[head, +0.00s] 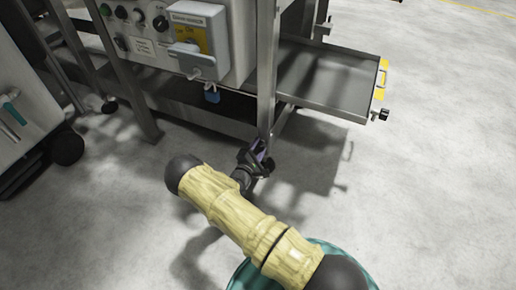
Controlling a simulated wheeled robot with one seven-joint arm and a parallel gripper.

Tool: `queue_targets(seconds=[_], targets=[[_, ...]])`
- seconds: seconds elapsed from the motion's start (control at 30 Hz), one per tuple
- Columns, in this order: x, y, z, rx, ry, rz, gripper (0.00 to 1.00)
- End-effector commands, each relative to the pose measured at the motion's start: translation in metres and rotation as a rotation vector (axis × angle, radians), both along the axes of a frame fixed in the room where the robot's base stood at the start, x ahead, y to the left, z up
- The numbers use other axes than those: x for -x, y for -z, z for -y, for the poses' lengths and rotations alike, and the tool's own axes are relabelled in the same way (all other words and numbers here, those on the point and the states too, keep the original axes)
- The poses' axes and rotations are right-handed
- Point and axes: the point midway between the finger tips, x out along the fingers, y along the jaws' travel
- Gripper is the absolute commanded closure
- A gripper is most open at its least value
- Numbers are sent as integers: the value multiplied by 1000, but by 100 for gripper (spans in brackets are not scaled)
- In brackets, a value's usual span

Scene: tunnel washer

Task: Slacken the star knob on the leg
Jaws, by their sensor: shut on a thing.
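My gripper (260,152) is at the lower part of the machine's front metal leg (266,85), low near the floor. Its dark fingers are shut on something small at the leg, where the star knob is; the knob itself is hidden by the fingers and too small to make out. My arm reaches forward from the bottom of the view and covers part of the floor below the gripper.
A metal tray (325,82) with a yellow-marked edge and a small black knob (384,114) juts out right of the leg. A grey wheeled unit (25,110) stands far left. Floor at right is clear.

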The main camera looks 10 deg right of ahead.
Motion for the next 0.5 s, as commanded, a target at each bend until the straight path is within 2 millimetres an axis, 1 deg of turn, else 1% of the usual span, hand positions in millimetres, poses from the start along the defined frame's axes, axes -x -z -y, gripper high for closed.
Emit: queue_targets(seconds=[0.03,0.5], targets=[[-1,2,-4,33,-8,-28,80],[0,3,-4,394,-9,-289,80]])
